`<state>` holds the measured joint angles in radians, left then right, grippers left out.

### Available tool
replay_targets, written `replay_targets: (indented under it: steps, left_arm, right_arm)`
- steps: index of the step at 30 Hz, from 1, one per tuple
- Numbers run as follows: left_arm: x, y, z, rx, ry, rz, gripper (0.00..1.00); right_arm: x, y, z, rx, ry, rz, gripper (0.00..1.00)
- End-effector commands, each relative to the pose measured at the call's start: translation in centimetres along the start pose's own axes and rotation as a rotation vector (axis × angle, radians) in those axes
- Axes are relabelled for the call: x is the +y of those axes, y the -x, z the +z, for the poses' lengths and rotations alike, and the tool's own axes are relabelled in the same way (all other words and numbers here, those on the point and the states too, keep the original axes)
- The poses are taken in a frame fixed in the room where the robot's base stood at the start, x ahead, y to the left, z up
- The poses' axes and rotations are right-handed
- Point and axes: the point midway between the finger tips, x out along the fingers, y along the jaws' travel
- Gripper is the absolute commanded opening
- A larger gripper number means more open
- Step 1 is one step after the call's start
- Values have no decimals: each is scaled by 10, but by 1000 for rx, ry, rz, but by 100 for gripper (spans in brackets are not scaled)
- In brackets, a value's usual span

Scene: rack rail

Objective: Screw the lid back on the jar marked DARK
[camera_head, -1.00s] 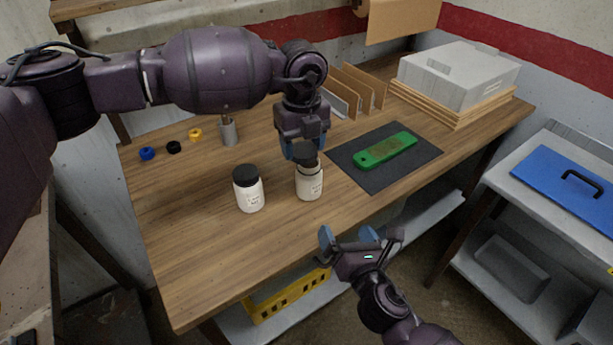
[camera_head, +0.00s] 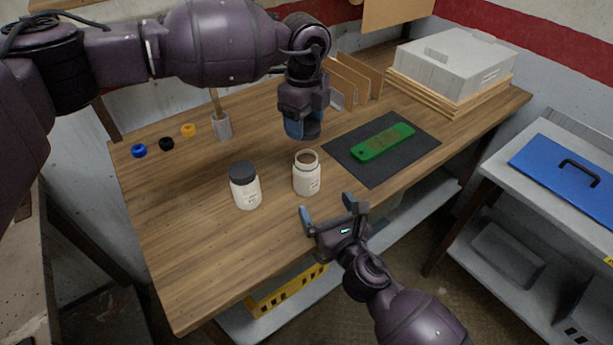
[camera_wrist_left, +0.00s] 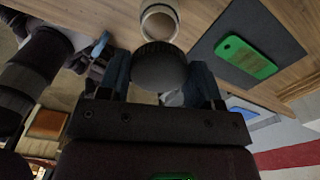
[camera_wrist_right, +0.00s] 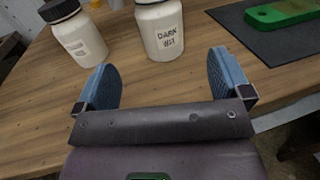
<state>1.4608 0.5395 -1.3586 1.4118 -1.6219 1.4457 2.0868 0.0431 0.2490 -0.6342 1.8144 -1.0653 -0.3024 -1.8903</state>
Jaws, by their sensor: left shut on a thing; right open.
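The jar marked DARK (camera_head: 307,178) is cream-coloured and stands upright and open on the bench; its label shows in the right wrist view (camera_wrist_right: 160,32). My left gripper (camera_head: 304,130) is shut on a dark round lid (camera_wrist_left: 160,68), held beyond the jar and apart from it. The open jar mouth (camera_wrist_left: 160,22) shows past the lid in the left wrist view. My right gripper (camera_head: 328,208) is open and empty, at the front edge just before the jar; its spread blue fingers (camera_wrist_right: 165,80) point towards the jar.
A second cream jar (camera_head: 246,190) with a black lid on stands left of the open jar. A green part (camera_head: 385,143) lies on a dark mat (camera_head: 372,175) to the right. Three small rings and a grey cup (camera_head: 222,128) stand at back left. The front-left bench is clear.

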Motion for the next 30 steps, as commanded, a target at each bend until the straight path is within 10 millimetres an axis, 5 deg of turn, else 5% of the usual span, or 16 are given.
replay_targets:
  steps: [18, 30]
  left_arm:
    - [0, 0, 0, 0, -1, 0, 37]
    - [0, 0, 0, 0, -1, 0, 37]
  right_arm:
    - [1, -91, 1, -1, -2, 1, 96]
    - [0, -114, 0, 1, -2, -1, 96]
